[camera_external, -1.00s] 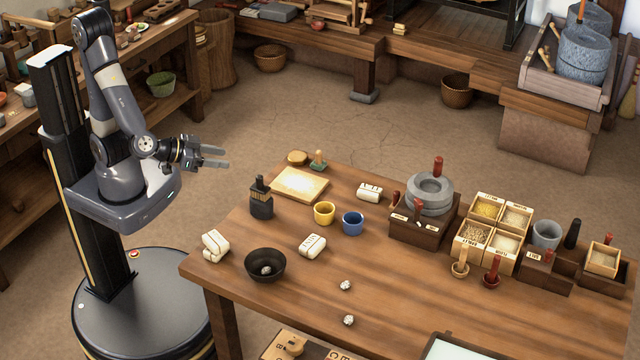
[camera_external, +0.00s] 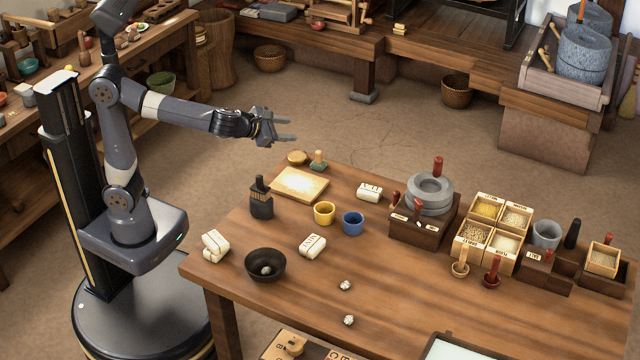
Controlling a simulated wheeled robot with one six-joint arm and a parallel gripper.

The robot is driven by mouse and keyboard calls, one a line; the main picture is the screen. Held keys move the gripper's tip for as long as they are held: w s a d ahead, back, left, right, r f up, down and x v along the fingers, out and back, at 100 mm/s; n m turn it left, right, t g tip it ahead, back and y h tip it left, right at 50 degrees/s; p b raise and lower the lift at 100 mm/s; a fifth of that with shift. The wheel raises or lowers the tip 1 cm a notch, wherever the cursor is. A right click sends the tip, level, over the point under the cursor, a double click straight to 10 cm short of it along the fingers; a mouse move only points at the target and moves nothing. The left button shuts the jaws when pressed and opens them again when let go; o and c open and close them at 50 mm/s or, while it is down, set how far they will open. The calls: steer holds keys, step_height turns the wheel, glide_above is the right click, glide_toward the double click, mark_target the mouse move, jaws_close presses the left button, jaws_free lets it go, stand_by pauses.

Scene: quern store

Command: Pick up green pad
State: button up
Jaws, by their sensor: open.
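The green pad (camera_external: 319,166) lies at the far left edge of the table, with a light wooden knob standing up from it. It sits beside a small round wooden piece (camera_external: 297,157) and behind a pale wooden board (camera_external: 299,184). My gripper (camera_external: 291,132) is open and empty. It is in the air to the upper left of the pad, apart from it, with its fingers pointing right.
A black bottle-like object (camera_external: 261,198), a yellow cup (camera_external: 324,213), a blue cup (camera_external: 353,222) and a white wrapped bundle (camera_external: 369,191) stand near the board. A stone hand mill (camera_external: 429,194) is to the right. The table's front middle is mostly clear.

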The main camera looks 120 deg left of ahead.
steer(key=s+a+n+b, duration=0.1)
steer(key=a+n+b, duration=0.2)
steer(key=a+n, duration=0.25)
steer(key=p, duration=0.1)
glide_toward(319, 162)
steer(key=shift+s+r+y, duration=0.15)
steer(key=shift+r, duration=0.45)
steer(key=shift+s+r+y, duration=0.15)
steer(key=shift+s+r, duration=0.05)
steer(key=shift+r, duration=0.4)
steer(key=shift+f, duration=0.3)
steer(key=shift+w+a+f, duration=0.1)
steer(key=shift+a+f, duration=0.15)
steer(key=shift+f, duration=0.05)
steer(key=b+x, duration=0.1)
steer(key=x, duration=0.9)
steer(key=shift+a+r, duration=0.1)
steer(key=shift+a, duration=0.05)
steer(key=shift+c, duration=0.3)
jaws_close()
